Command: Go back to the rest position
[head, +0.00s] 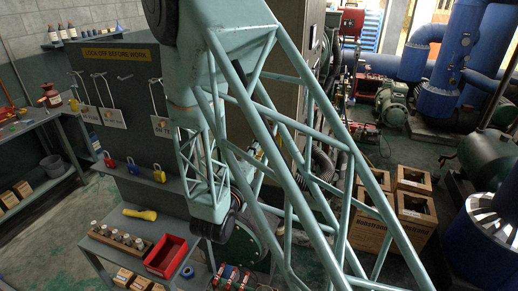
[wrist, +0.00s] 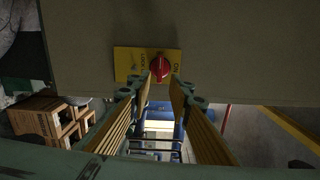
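In the wrist view, my gripper (wrist: 161,80) points at a red rotary knob (wrist: 158,68) on a yellow plate (wrist: 128,64). The plate is on the face of a grey-brown panel (wrist: 240,50) and carries dark lettering, with "ON" upside down at its right. The two fingers, with ribbed yellow pads, stand apart with a gap between their tips. The knob shows at the far end of this gap, and nothing is held between the pads. I cannot tell whether a fingertip touches the knob. In the head view my arm's lattice links cross the middle, and the gripper is hidden.
In the head view, a low table with a red bin (head: 166,256), a bottle rack (head: 120,238) and a yellow flashlight (head: 140,214) stands at lower left. A lockout board (head: 125,85) is behind it. Cardboard boxes (head: 412,205) and blue pipes (head: 437,80) are at right.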

